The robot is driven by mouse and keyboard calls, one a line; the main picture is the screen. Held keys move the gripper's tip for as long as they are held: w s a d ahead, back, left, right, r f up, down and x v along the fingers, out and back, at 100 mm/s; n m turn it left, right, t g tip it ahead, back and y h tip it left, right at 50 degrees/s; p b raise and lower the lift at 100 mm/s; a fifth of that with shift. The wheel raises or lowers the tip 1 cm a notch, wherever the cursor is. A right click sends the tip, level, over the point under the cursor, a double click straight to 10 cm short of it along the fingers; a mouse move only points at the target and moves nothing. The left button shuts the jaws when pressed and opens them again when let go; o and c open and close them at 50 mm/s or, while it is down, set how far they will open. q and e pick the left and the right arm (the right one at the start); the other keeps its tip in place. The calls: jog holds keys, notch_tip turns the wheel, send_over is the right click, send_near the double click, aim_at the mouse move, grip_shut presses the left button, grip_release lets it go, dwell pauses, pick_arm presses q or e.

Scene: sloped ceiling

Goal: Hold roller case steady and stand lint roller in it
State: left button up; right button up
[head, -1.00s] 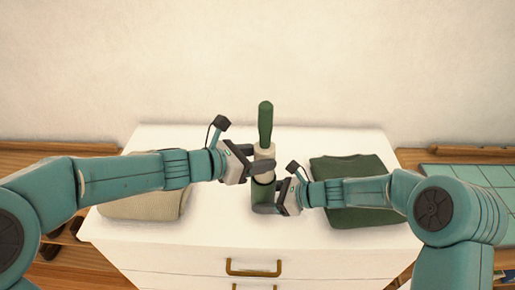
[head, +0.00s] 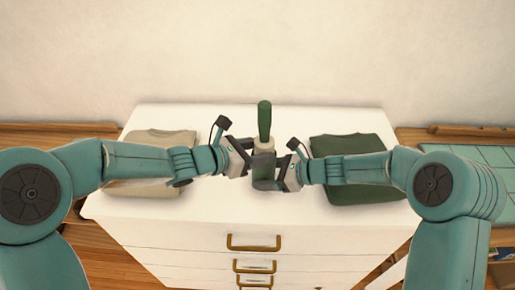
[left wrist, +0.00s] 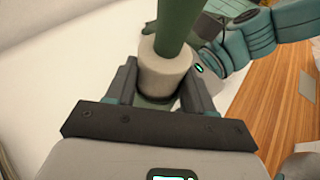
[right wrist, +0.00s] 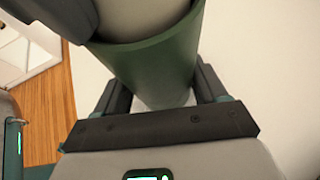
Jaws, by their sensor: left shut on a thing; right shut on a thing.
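The lint roller has a green handle (head: 264,120) and a pale roll (head: 264,145). It stands upright, handle up, over the green roller case (head: 264,167). In the right wrist view the pale roll (right wrist: 140,14) goes down inside the rim of the case (right wrist: 158,62); how deep is hidden. My left gripper (head: 252,160) is shut on the lint roller, with its fingers beside the roll (left wrist: 165,68) in the left wrist view. My right gripper (head: 272,178) is shut on the case, lower down, one finger on each side of its wall.
The case is above the white dresser top (head: 230,208). A beige folded garment (head: 150,146) lies at the left and a green folded garment (head: 345,148) at the right. Drawers with brass handles (head: 254,241) are in front.

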pick_arm(q)
jog(key=shift+s+f, duration=0.2)
jog(key=shift+f, duration=0.7)
pick_arm(e)
jog(key=shift+s+a, duration=0.2)
jog(key=shift+s, duration=0.05)
pick_arm(q)
jog(key=o, duration=1.2)
pick_arm(e)
jog(key=shift+f, duration=0.15)
pick_arm(q)
jog(key=shift+o, duration=0.3)
jog(key=r+v, duration=0.1)
jog(key=v, duration=0.6)
jog(key=shift+w+r, duration=0.2)
jog(key=shift+w, duration=0.05)
pick_arm(e)
jog(key=shift+w+d+f, duration=0.1)
jog(key=shift+w, duration=0.15)
jog(key=shift+c, duration=0.2)
pick_arm(q)
jog(key=shift+s+a+r, duration=0.25)
jog(key=shift+a+r, duration=0.05)
jog(key=shift+a, duration=0.15)
jog(key=shift+d, duration=0.1)
jog(key=shift+r, duration=0.1)
pick_arm(e)
jog(key=o, duration=0.9)
